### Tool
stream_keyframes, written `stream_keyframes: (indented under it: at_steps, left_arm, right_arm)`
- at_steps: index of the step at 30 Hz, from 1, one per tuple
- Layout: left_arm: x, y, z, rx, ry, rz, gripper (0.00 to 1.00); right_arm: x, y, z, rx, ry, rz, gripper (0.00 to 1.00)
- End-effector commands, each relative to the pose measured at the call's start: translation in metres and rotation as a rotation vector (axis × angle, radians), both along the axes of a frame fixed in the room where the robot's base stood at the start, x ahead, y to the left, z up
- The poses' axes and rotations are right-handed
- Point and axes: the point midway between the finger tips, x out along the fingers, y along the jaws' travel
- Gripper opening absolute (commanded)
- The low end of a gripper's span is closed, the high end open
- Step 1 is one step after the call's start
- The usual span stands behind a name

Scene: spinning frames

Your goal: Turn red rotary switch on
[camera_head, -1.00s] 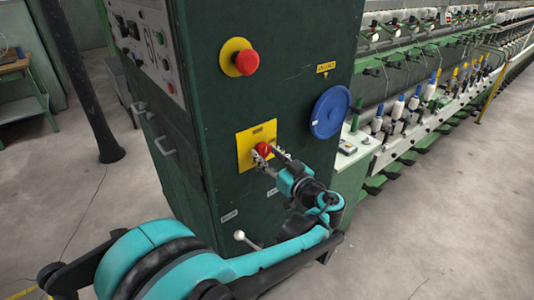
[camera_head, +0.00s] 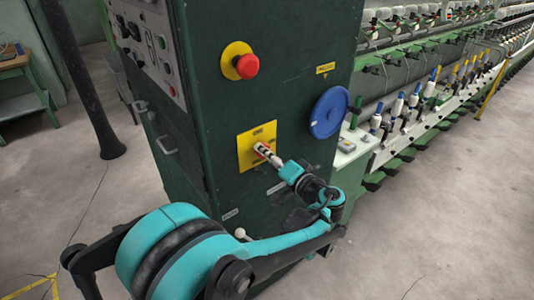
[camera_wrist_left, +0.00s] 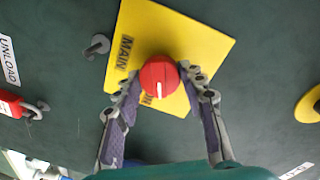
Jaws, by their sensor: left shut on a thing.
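The red rotary switch (camera_wrist_left: 158,77) sits on a yellow plate (camera_wrist_left: 185,35) marked MAIN. In the head view the plate (camera_head: 245,158) is on the front of the dark green cabinet. A white mark on the knob points down in the wrist view. My left gripper (camera_head: 265,151) is at the switch, its two fingers shut on either side of the knob. In the head view the fingers hide most of the knob. My right gripper is not in view.
A red emergency button (camera_head: 246,66) on a yellow disc is above the switch. A blue round disc (camera_head: 328,112) is to the right. A control panel (camera_head: 148,40) is on the cabinet's left side. The spinning frame (camera_head: 420,100) runs to the right.

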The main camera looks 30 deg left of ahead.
Motion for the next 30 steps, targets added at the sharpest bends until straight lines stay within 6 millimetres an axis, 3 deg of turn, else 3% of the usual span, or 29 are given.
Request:
stream_keyframes:
  at_steps: [15,30]
  left_arm:
    - [0.0007,-0.0003,0.0007,0.141,0.339,0.000,0.11]
    - [0.0008,-0.0003,0.0006,0.173,0.418,0.001,0.11]
  right_arm:
    - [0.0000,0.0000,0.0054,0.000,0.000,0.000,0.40]
    - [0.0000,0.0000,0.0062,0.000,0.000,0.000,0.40]
